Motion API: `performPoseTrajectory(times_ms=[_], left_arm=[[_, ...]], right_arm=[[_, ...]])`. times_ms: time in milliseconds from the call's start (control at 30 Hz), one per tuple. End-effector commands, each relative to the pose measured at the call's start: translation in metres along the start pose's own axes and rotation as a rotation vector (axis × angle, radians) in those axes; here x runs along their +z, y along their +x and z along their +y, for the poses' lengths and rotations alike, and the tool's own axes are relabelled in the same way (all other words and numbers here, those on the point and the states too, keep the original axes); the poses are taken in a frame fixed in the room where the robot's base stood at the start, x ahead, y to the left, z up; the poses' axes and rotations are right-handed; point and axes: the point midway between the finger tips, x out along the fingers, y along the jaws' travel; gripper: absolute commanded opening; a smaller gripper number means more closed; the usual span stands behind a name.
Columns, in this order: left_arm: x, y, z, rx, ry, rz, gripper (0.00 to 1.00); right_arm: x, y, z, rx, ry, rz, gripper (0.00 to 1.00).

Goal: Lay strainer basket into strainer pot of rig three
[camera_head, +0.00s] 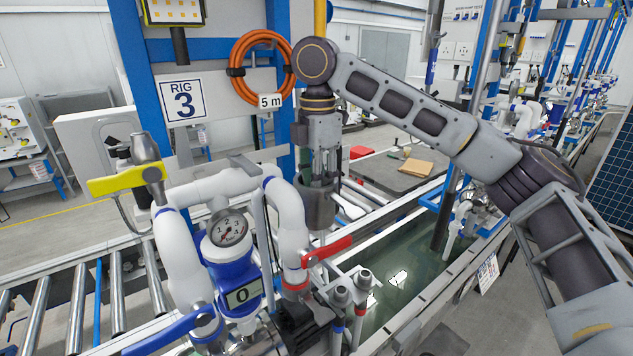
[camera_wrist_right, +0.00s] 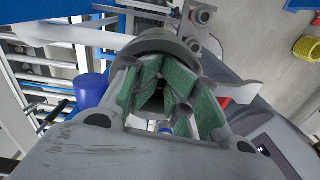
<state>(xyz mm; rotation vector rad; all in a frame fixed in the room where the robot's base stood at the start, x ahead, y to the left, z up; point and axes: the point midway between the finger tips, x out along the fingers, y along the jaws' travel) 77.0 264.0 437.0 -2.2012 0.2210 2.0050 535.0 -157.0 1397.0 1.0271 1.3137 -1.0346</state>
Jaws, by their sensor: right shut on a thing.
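The strainer pot (camera_head: 317,212) is a grey open cylinder on the rig marked 3, right of the white pipework. My right gripper (camera_head: 322,180) points straight down into its mouth. In the right wrist view the pot's grey rim (camera_wrist_right: 163,46) surrounds the fingers and their green pads (camera_wrist_right: 165,98). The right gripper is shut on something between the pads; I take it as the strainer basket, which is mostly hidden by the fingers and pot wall. Whether the basket touches the pot floor cannot be told. My left gripper is not in view.
A red-handled valve (camera_head: 325,250) sits just below the pot, and a yellow handle (camera_head: 125,180) sticks out at left. A gauge (camera_head: 228,230) and blue meter stand left of the pot. An orange hose coil (camera_head: 262,68) hangs above.

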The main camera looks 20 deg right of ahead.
Motion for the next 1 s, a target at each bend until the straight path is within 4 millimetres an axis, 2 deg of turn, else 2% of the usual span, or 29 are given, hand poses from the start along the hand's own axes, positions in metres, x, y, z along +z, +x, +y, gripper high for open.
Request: performPoseTrajectory(times_ms=[1000], left_arm=[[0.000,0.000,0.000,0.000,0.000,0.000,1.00]], right_arm=[[0.000,-0.026,0.001,0.006,0.002,0.001,0.14]])
